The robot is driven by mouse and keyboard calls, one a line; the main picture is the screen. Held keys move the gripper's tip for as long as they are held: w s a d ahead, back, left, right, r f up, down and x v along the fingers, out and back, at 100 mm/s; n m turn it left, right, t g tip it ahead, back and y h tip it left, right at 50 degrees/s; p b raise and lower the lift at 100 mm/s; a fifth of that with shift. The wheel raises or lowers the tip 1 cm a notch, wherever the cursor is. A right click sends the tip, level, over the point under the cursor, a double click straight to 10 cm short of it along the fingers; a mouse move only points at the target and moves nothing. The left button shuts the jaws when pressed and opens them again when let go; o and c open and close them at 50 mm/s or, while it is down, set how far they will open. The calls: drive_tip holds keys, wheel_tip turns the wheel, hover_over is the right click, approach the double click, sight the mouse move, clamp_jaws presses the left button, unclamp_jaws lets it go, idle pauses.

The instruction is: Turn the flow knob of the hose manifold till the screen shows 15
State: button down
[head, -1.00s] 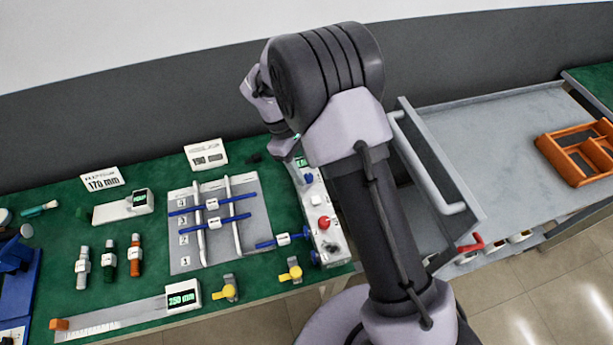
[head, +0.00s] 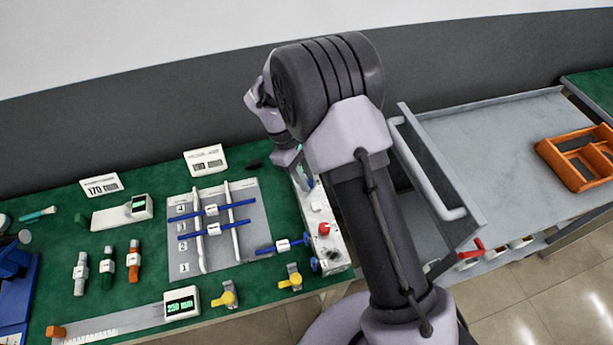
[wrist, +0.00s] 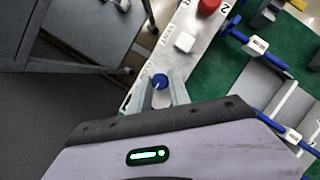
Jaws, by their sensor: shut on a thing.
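The hose manifold (head: 329,243) is a long pale box at the right end of the green table. It carries a red button (head: 324,229), a white button (head: 316,207) and a blue flow knob (head: 309,182). In the wrist view the blue knob (wrist: 160,82) sits between the fingertips of my gripper (wrist: 162,88), which is shut on it. The white button (wrist: 185,42) and red button (wrist: 208,6) lie beyond it. My wrist covers the far end of the manifold in the head view, so the screen's number cannot be read.
A grey rack plate (head: 190,262) with blue rods lies to the left. A grey cart (head: 490,130) with a raised handle stands close on the right. Yellow valves (head: 291,278) lie near the front edge.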

drive_tip(key=shift+r, duration=0.1)
drive_tip(key=shift+m+g+y+p, duration=0.3)
drive_tip(key=shift+m+g+p, duration=0.1)
drive_tip(key=shift+m+p, duration=0.75)
drive_tip(key=m+y+p, duration=0.1)
drive_tip(key=m, duration=0.1)
drive_tip(key=shift+w+m+g, duration=0.1)
drive_tip(key=shift+m+g, duration=0.2)
drive_tip(key=shift+m, duration=0.05)
drive_tip(key=m, duration=0.2)
drive_tip(key=m+y, duration=0.1)
drive_tip(key=m, duration=0.1)
drive_tip(key=m+y+p, duration=0.1)
drive_tip(key=m, duration=0.1)
drive_tip(key=shift+d, duration=0.25)
drive_tip(key=shift+m+y, duration=0.3)
drive_tip(key=shift+m, duration=0.1)
drive_tip(key=c, duration=1.2)
unclamp_jaws()
